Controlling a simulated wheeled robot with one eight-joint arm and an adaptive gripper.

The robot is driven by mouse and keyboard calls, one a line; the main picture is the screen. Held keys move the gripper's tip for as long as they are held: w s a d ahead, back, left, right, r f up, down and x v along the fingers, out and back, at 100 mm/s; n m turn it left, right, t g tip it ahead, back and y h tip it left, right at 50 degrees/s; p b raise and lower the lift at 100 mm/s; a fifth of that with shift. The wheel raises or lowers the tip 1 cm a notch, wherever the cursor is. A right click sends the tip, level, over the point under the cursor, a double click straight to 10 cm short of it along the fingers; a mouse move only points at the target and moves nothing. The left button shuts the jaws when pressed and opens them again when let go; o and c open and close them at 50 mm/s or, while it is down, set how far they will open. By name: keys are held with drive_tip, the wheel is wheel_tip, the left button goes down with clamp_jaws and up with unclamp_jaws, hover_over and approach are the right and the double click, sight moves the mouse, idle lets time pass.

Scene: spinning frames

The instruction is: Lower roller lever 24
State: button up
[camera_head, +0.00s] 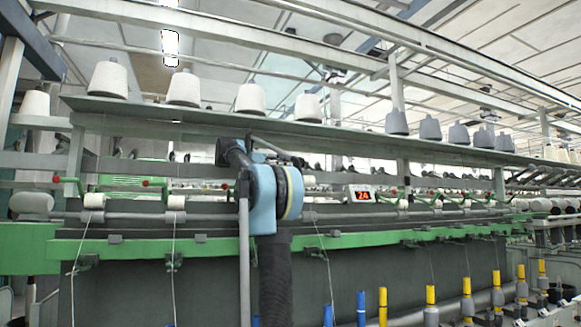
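An orange lit display reading 24 (362,195) is fixed on the machine's rail right of centre. Just right of it is a lever with a red knob (393,191). I cannot tell from this view whether that lever is lever 24 or whether it is raised. Similar red-knobbed levers stand along the rail to the left, one (145,183) above a white roller (176,202). My blue and dark arm stands in front of the machine left of the display and covers part of the rail. I cannot make out my gripper.
A long green beam (150,247) runs across the machine below the rollers. White and grey bobbins (250,98) stand on the shelf above. Yellow and blue spindle tubes (383,305) stand low at the right. Thin threads hang down in front of the dark panel.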

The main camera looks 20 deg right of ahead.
sight(297, 162)
drive_tip(key=shift+d, duration=1.95)
clamp_jaws()
